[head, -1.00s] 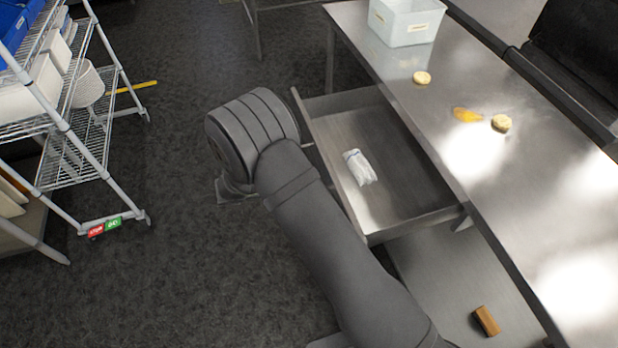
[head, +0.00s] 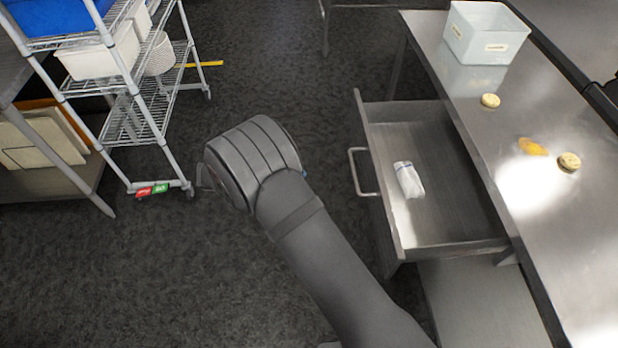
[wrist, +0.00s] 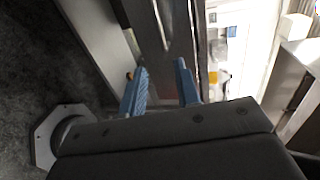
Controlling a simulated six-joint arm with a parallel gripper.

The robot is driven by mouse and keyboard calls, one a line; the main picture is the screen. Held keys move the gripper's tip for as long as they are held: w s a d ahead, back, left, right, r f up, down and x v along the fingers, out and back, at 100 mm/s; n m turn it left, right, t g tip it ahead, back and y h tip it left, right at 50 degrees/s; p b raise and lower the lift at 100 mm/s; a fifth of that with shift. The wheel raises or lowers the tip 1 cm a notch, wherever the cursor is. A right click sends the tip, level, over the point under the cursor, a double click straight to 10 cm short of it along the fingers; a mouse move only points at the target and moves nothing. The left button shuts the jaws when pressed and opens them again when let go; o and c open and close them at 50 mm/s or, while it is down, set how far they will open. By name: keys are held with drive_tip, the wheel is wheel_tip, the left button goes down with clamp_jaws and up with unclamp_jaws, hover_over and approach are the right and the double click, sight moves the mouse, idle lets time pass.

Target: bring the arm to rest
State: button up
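My gripper (wrist: 162,88) shows in the wrist view as two blue fingers set apart, with nothing seen held between them. In the head view my grey arm reaches up from the bottom edge to the left of the open drawer (head: 450,226), over the dark floor. There the arm hides nearly all of the gripper. The arm looks clear of the drawer's handle (head: 360,172). A folded white cloth (head: 408,180) lies inside the drawer.
A steel table (head: 560,225) on the right bears a pale bin (head: 484,34), two round pale items (head: 490,100) and an orange-yellow patch (head: 532,147). A wire shelf rack (head: 150,105) stands at left. Open floor (head: 280,70) lies between.

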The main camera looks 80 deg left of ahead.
sight(356, 180)
drive_tip(key=x, duration=1.7)
drive_tip(key=shift+w, duration=0.3)
drive_tip(key=shift+s, duration=0.1)
drive_tip(key=v, duration=1.7)
drive_tip(key=shift+s, duration=0.2)
drive_tip(key=shift+w, duration=0.1)
drive_tip(key=x, duration=1.8)
idle(0.6)
drive_tip(key=shift+r, duration=0.1)
